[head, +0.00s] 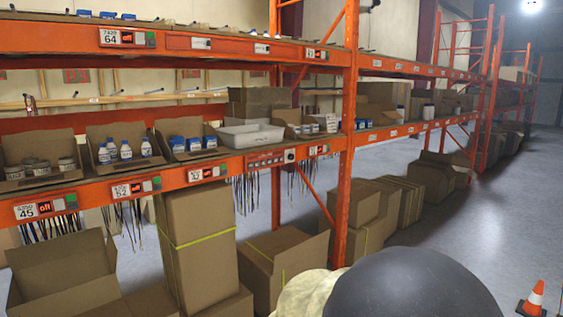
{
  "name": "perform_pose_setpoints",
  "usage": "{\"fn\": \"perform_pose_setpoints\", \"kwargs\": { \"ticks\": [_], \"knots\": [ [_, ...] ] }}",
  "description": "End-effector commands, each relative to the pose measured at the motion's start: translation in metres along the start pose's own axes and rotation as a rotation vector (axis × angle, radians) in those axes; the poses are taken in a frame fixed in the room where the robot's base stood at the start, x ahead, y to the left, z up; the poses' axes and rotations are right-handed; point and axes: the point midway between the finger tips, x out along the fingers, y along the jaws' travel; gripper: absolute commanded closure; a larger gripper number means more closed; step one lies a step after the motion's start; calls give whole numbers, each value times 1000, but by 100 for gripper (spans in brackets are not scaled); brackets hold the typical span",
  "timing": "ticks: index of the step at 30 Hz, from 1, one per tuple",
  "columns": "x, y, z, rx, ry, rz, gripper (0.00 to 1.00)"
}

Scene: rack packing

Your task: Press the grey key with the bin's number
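Number modules sit on the orange shelf beams, each with a white number plate, a red-lit display, a grey key and a green key. On the lower beam, one plate reads 45 (25,211), with its grey key (58,205) beside the display. The plate at the second bin (121,191) and the plate at the third bin (195,175) are too small to read surely. On the upper beam a plate reads 64 (109,37), with a grey key (140,38). Cardboard bins hold jars (40,170), white bottles (127,151) and blue-and-white items (194,144). My gripper is not in view.
A grey tray (250,136) sits on the lower shelf. A wider panel (270,160) is on its beam. Cardboard boxes (202,240) stand below, with cables hanging. An orange upright (346,150) divides the bays.

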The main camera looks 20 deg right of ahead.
Motion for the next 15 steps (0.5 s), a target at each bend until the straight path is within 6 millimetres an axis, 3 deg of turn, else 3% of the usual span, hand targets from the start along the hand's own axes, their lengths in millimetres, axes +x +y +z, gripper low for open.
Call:
{"fn": "perform_pose_setpoints", "kwargs": {
  "ticks": [1, 5, 15],
  "knots": [
    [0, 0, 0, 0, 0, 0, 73],
    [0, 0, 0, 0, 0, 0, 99],
    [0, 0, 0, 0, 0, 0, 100]
  ]
}}
